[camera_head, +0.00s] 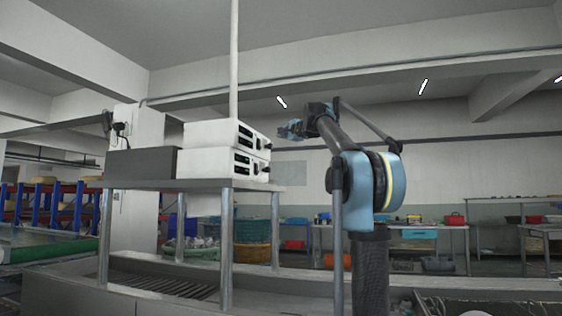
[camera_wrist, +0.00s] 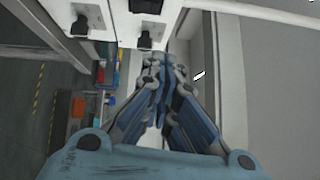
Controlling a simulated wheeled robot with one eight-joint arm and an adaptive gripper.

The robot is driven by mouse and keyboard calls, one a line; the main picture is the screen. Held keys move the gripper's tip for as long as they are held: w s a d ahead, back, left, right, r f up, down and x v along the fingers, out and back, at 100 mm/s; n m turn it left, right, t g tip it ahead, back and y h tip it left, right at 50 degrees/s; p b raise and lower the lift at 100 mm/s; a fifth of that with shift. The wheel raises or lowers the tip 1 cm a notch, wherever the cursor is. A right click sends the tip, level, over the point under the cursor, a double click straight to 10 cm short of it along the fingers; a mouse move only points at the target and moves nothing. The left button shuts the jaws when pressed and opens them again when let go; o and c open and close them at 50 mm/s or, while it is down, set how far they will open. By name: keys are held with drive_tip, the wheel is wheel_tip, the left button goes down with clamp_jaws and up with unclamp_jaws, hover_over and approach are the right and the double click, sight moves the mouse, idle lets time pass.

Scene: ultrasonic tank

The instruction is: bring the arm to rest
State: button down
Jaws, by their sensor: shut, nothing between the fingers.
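My gripper (camera_head: 289,130) is raised at the end of my arm in the head view, up in the air to the right of the stacked white control boxes. In the wrist view my gripper (camera_wrist: 160,66) has its blue-grey fingers brought together at the tips, and I see nothing held between them. My arm is bent, with its upper link reaching up and left from the blue joint. In the head view a gap shows between the fingers and the boxes.
An upper white control box (camera_head: 222,133) sits on a lower one (camera_head: 215,163) on a steel stand (camera_head: 140,184), beside a dark grey box (camera_head: 141,162). A thin pole rises behind them. White panels with black knobs (camera_wrist: 146,40) top the wrist view. Work tables stand farther back.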

drive_tip(key=s+a+f+n+g, duration=0.1)
drive_tip(key=s+f+n+g, duration=0.25)
drive_tip(key=s+f, duration=0.7)
drive_tip(key=s+a+f+n+g, duration=0.25)
drive_tip(key=s+f+n, duration=0.2)
drive_tip(key=f, duration=1.05)
drive_tip(key=s+a+f+n+g, duration=0.1)
drive_tip(key=s+f+n+g, duration=0.2)
drive_tip(key=s+f, duration=0.75)
drive_tip(key=s+d+f+n+g+h, duration=0.1)
drive_tip(key=s+d+f, duration=0.4)
drive_tip(key=f, duration=1)
drive_tip(key=s+d+f+n+g+h, duration=0.1)
drive_tip(key=s+d+f+g+h, duration=0.2)
drive_tip(key=s+f, duration=0.9)
drive_tip(key=s+d+f+n+g+h, duration=0.1)
drive_tip(key=s+d+f, duration=0.6)
drive_tip(key=f, duration=1.1)
drive_tip(key=s+g+h, duration=0.1)
drive_tip(key=h, duration=0.1)
drive_tip(key=shift+s+d+f+h, duration=0.35)
drive_tip(key=shift+s+f+h, duration=0.05)
